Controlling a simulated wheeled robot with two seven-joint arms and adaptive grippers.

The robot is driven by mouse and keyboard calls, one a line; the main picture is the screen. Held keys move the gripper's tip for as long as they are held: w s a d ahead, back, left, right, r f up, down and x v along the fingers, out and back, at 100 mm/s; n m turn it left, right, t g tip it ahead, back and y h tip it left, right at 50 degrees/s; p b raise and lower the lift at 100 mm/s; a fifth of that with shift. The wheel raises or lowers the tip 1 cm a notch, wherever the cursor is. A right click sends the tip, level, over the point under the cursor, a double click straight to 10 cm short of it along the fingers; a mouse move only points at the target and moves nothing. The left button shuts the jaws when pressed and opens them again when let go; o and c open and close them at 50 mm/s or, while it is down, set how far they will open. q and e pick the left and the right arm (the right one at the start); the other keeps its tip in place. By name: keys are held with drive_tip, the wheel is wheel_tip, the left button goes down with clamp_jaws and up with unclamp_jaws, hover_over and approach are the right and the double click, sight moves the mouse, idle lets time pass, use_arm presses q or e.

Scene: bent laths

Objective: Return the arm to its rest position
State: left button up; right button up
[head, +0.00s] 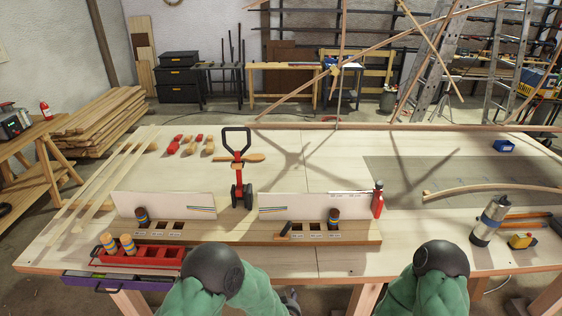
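My two green arms with black rounded joints come in at the bottom edge. The left arm's black joint (216,270) is in front of the bench's near edge, close to the red tray. The right arm's black joint (441,258) is near the bench's front edge, right of centre. Both arms bend downward out of the frame. Neither gripper shows clearly, so I cannot see whether either holds anything.
The wooden workbench (310,262) fills the middle. On it stand a slotted rack (350,238), a red tray (165,257) with striped pegs, a red-and-black upright tool (238,170), a red bottle (377,200), a grey canister (489,222) and a yellow tape measure (521,241). An open purple drawer (105,283) projects at left.

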use_arm(q)
drive_tip(key=s+a+f+n+g+h+b, duration=0.1)
drive_tip(key=s+a+f+g, duration=0.1)
drive_tip(key=s+a+f, duration=0.3)
drive_tip(key=s+a+f+n+g+h+b, duration=0.1)
drive_tip(key=s+a+f+g+b, duration=0.15)
drive_tip(key=f, duration=0.35)
drive_tip(key=s+a+f+n+g+h, duration=0.1)
drive_tip(key=s+a+f+g, duration=0.1)
drive_tip(key=s, duration=0.6)
drive_tip(key=s+a+f+n+g+h+b, duration=0.1)
drive_tip(key=s+a+f+g, duration=0.1)
drive_tip(key=s, duration=0.5)
drive_tip(key=shift+s+f+n+g+b, duration=0.35)
drive_tip(key=shift+f+g, duration=0.3)
drive_tip(key=shift+f, duration=0.3)
